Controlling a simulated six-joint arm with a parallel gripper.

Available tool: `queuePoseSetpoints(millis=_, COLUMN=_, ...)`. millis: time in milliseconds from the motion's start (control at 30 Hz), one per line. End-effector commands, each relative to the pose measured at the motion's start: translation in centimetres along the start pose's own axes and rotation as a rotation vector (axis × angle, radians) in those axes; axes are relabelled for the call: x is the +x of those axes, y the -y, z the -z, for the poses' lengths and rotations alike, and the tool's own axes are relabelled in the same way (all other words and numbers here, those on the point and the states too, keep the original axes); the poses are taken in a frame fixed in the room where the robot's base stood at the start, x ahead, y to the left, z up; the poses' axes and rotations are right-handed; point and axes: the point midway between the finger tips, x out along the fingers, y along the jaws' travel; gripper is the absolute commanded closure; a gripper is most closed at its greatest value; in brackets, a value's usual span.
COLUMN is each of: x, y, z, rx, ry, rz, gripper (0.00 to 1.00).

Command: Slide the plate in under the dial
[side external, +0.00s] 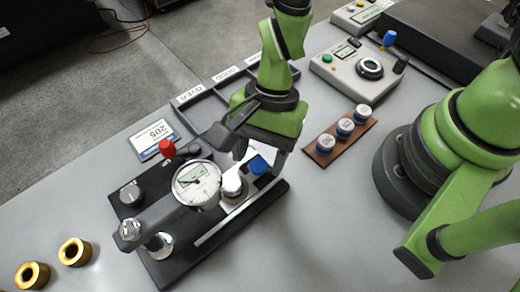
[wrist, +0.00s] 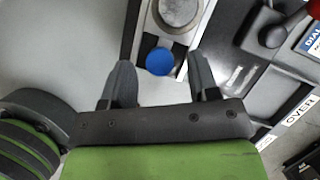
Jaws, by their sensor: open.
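The dial gauge (side external: 197,183), with a round white face, stands over a dark base on the table. A silver plate (wrist: 178,42) lies in a straight track on that base and carries a round silver piece (wrist: 178,10). A blue knob (wrist: 160,61) sits at the plate's near end in the wrist view; it also shows in the side view (side external: 258,166). My gripper (wrist: 160,75) is open, its fingers on either side of the blue knob with gaps between. In the side view my gripper (side external: 260,152) hides part of the plate.
Two brass rings (side external: 75,251) lie at the lower left. A labelled sorting tray (side external: 207,110) is behind; a brown rack (side external: 340,134) of blue-and-white pieces and a control box (side external: 358,72) are right.

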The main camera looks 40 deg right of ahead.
Motion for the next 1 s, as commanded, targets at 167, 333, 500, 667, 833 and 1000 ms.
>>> queuePoseSetpoints(millis=167, x=0.4, y=0.0, z=0.0, rx=0.000, ry=-0.001, rz=0.001, gripper=0.45)
queuePoseSetpoints(millis=333, x=0.4, y=0.0, z=0.0, rx=0.000, ry=0.000, rz=0.001, gripper=0.45)
queuePoseSetpoints(millis=500, x=0.3, y=0.0, z=0.0, rx=0.000, ry=0.000, rz=0.001, gripper=0.82)
queuePoseSetpoints(millis=667, x=0.4, y=0.1, z=-0.1, rx=-0.001, ry=0.000, rz=0.001, gripper=0.94)
queuePoseSetpoints(millis=833, x=1.1, y=1.0, z=-1.6, rx=-0.007, ry=0.001, rz=0.001, gripper=0.94)
queuePoseSetpoints(millis=1000, x=1.8, y=2.0, z=-3.5, rx=-0.004, ry=0.000, rz=0.002, gripper=0.94)
